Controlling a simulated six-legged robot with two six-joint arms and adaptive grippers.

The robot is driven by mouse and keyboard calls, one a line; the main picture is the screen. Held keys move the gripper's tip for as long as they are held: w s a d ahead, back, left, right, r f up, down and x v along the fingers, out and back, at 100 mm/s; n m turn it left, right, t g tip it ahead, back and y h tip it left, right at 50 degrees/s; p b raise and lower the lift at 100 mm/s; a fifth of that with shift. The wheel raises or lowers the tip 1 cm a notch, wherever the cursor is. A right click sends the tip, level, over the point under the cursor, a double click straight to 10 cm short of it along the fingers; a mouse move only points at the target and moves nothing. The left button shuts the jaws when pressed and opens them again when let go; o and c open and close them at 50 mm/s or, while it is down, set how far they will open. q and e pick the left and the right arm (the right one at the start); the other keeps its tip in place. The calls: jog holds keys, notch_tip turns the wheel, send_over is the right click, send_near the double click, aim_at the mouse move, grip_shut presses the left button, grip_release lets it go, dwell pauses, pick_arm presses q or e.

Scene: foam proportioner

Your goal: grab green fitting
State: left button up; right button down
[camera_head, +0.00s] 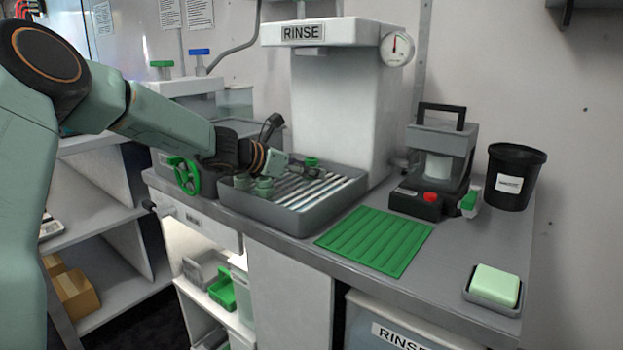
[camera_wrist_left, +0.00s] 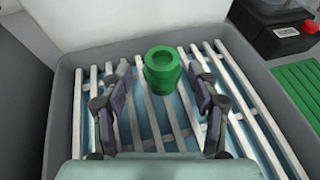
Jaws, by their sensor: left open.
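A green fitting (camera_wrist_left: 162,70), a short round piece with a wide collar and open top, stands on the white slats of a grey tray. My left gripper (camera_wrist_left: 163,88) is open and empty, with its two dark fingers apart on either side of the line to the fitting. The fitting is just beyond or level with the fingertips; I cannot tell the exact depth. In the head view a green fitting (camera_head: 311,161) shows beside my left gripper (camera_head: 299,167), low over the tray. My right gripper is not in view.
The grey slatted tray (camera_head: 299,225) has raised walls. The white rinse column (camera_head: 340,110) rises behind it. A green ribbed mat (camera_head: 375,240), a grey-and-black device (camera_head: 440,165), a black bucket (camera_head: 514,178) and a soap dish (camera_head: 493,304) lie to the right.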

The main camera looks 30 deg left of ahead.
aim_at(310, 159)
pick_arm(q)
jog(key=shift+w+d+f, duration=0.2)
jog(key=shift+w+d, duration=0.05)
jog(key=shift+w, duration=0.15)
jog(key=shift+d+r, duration=0.1)
jog(key=shift+r, duration=0.1)
jog(key=shift+w+f, duration=0.1)
jog(key=shift+c, duration=0.9)
jog(key=c, duration=1)
notch_tip(310, 159, up, 10)
jog(key=p, duration=0.5)
jog(key=shift+p, duration=0.4)
jog(key=shift+c, duration=0.2)
